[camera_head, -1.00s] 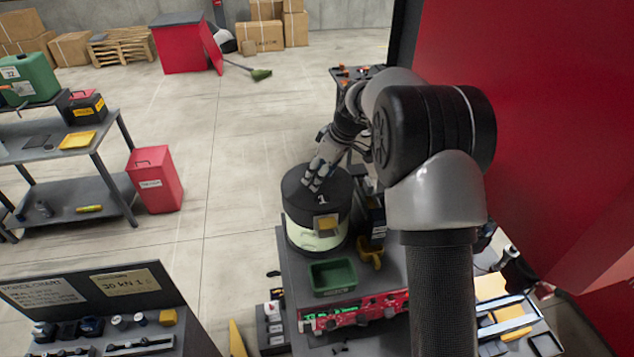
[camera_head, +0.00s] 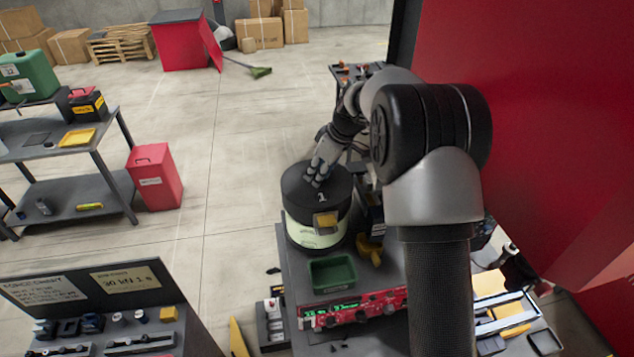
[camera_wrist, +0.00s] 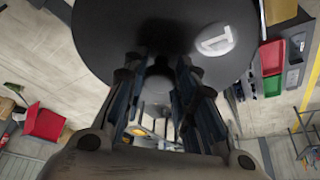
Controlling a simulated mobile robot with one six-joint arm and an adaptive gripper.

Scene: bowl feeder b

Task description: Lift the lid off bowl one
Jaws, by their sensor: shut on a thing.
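Bowl one (camera_head: 301,236) is a round drum with a pale lower band, standing upright on the grey bench. Its dark lid (camera_head: 296,184) is on top, marked with a white 1. I cannot make out a gap between lid and bowl. My gripper (camera_head: 316,180) reaches down from the right onto the middle of the lid and is shut on its knob, mostly hidden by the fingers. In the wrist view, the lid (camera_wrist: 112,35) fills the upper middle, with my gripper's fingers (camera_wrist: 160,75) close around its centre.
A green tray (camera_head: 333,273) and a red panel (camera_head: 352,309) stand in front of the bowl. A yellow object (camera_head: 370,250) is close at its right. A red cabinet wall (camera_head: 560,120) fills the right side. Open floor (camera_head: 240,150) lies left of the bowl.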

